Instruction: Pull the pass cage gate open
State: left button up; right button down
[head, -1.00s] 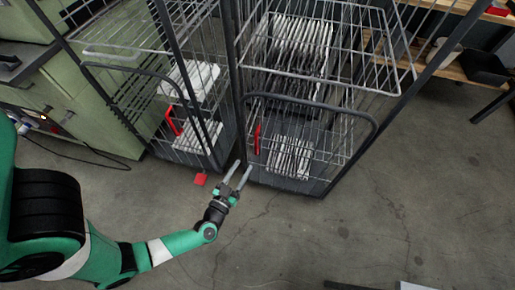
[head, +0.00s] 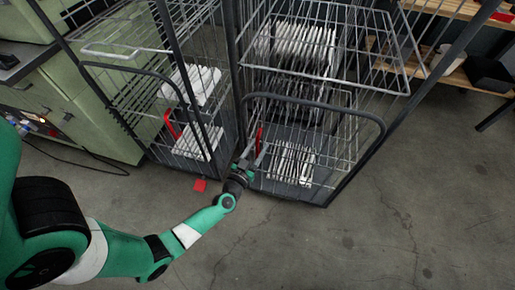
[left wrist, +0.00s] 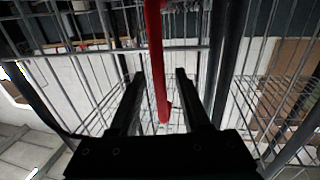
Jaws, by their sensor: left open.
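The right wire cage has a low gate (head: 340,107) with a dark rounded frame, standing across its front. A red upright handle (head: 258,141) is on the gate's left side. My left gripper (head: 257,150) is open at the handle's lower part. In the left wrist view the red handle (left wrist: 158,60) runs between the two spread fingers (left wrist: 160,76), with a gap showing on each side. Whether either finger touches it I cannot tell. My right gripper is in neither view.
A second cage stands to the left, with its own red handle (head: 171,124) and white packs (head: 197,141). White filters (head: 290,163) sit inside the right cage. Floor in front and right is clear.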

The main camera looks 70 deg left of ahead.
pick_arm(q)
grip_shut()
dwell(1.3)
